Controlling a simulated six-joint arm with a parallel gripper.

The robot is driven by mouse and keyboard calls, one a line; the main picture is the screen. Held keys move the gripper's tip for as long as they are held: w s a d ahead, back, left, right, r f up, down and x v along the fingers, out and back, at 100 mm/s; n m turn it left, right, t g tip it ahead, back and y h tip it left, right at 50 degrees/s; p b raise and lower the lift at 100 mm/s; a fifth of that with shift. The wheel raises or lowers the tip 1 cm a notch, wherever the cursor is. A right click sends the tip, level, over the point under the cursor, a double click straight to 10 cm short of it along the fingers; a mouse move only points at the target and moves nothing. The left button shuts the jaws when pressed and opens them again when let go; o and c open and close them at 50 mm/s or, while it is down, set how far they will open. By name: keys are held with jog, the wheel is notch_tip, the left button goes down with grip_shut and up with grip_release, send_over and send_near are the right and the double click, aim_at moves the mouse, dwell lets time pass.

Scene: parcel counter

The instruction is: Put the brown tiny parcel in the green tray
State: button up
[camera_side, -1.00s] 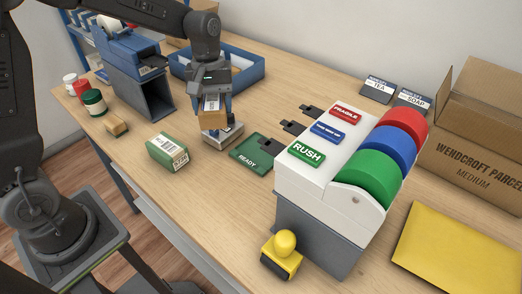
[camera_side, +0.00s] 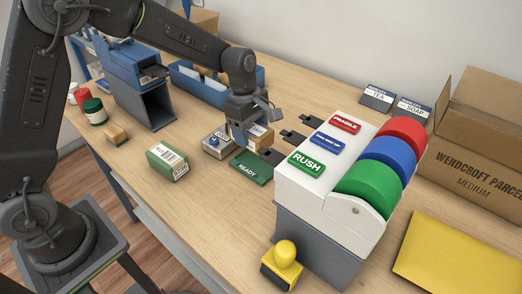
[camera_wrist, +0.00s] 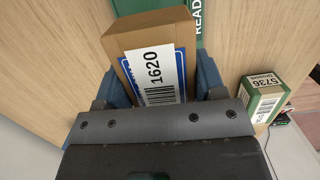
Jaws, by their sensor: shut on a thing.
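The brown parcel (camera_side: 265,143) is held in my gripper (camera_side: 249,142), which is shut on it. In the wrist view the brown parcel (camera_wrist: 150,37) shows a white barcode label marked 1620 over a blue patch, between the blue fingers of my gripper (camera_wrist: 163,85). The flat green tray (camera_side: 250,168), marked READY, lies on the counter just below and in front of the parcel in the side view. The green tray also shows at the top of the wrist view (camera_wrist: 203,8), partly hidden behind the parcel. I see the parcel above the counter, near the tray's far edge.
A green-and-white box (camera_side: 167,161) and a small tan block (camera_side: 116,133) lie further left. The white label dispenser (camera_side: 317,188) stands close on the right, with dark tongues reaching towards the tray.

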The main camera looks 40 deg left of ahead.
jog(key=d, duration=0.1)
jog(key=d+f, duration=0.1)
jog(key=shift+w+d+f, duration=0.3)
jog(key=shift+w+d, duration=0.05)
jog(key=shift+f, duration=1.95)
jog(key=shift+f, duration=0.1)
jog(key=o, duration=1)
jog(key=r, duration=0.4)
jog(key=a+r, duration=0.1)
jog(key=r, duration=0.3)
jog(key=a+r, duration=0.1)
jog(key=r, duration=0.3)
jog(key=shift+r, duration=0.1)
